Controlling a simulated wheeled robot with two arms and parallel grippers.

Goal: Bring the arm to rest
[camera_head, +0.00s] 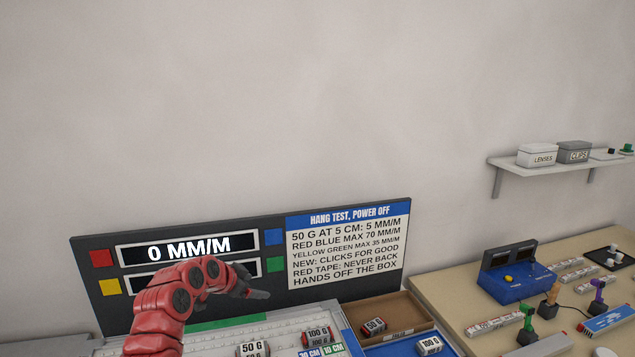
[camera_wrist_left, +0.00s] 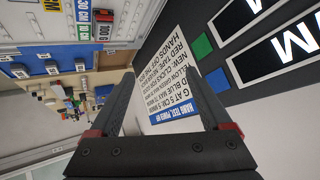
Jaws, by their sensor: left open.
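My left arm (camera_head: 172,304) is red and reaches in from the bottom left of the head view, in front of the dark display board. My left gripper (camera_head: 259,294) is at its end, pointing right, above the bench and apart from the board. In the left wrist view its two dark fingers (camera_wrist_left: 160,90) are spread, with nothing between them but the view of the sign. My right gripper is not in view.
The display board (camera_head: 262,241) reads 0 MM/M, beside a sign (camera_head: 347,246). Weights (camera_head: 252,349) stand on the bench below, with a brown tray (camera_head: 400,312) to the right. A blue box (camera_head: 515,273) stands on a wooden table. A shelf (camera_head: 540,170) is on the wall.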

